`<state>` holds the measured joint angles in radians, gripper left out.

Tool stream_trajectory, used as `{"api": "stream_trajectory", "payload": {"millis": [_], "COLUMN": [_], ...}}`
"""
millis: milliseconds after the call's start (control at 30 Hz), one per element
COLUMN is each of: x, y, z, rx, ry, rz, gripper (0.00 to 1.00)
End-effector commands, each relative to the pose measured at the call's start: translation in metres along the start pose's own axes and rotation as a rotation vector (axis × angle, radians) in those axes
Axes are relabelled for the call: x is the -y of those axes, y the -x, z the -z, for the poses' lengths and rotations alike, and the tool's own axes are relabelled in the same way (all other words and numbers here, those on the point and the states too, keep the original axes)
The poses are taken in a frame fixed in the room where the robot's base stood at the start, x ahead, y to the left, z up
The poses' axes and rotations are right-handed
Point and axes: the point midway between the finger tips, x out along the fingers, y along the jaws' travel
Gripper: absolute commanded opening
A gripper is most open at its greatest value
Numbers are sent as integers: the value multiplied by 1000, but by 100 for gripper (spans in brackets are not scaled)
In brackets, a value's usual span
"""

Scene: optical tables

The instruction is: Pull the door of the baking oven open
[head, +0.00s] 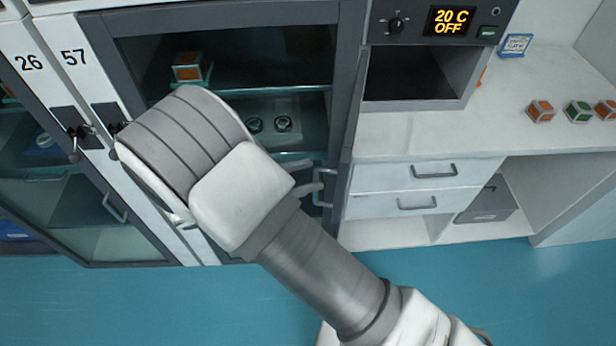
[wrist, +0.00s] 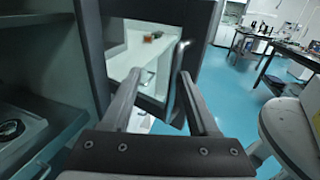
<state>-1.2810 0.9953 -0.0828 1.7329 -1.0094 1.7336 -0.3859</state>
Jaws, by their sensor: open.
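The baking oven (head: 480,65) stands on the counter, its display reading 20 C OFF and its dark chamber open to view. Its door (head: 351,110) appears swung out to about a right angle, seen nearly edge-on. In the wrist view the door (wrist: 95,45) shows a dark frame around a window. The curved door handle (head: 320,187) is near its free edge. My gripper (head: 302,170) is open at the handle. In the wrist view the handle (wrist: 177,80) shows close to the right finger of my gripper (wrist: 163,85); I cannot tell whether they touch.
Glass-fronted cabinet 57 (head: 75,57) stands left of the oven, close beside my arm. Inside are an orange-faced box (head: 187,68) and small round items. Several coloured cubes (head: 578,112) lie on the counter (head: 500,125) at right. Blue floor (head: 480,290) in front is clear.

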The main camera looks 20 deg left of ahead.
Motion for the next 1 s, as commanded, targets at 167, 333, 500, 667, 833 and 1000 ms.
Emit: {"api": "stream_trajectory", "payload": {"millis": [167, 333, 500, 667, 833, 1000], "x": [-1, -1, 0, -1, -1, 0], "y": [0, -1, -1, 13, 50, 92], "z": [0, 0, 0, 2, 2, 3], "rx": [0, 2, 4, 3, 1, 0], "ry": [-1, 0, 0, -1, -2, -1], "rz": [-3, 0, 1, -1, -4, -2], "gripper": [45, 45, 45, 45, 45, 45]}}
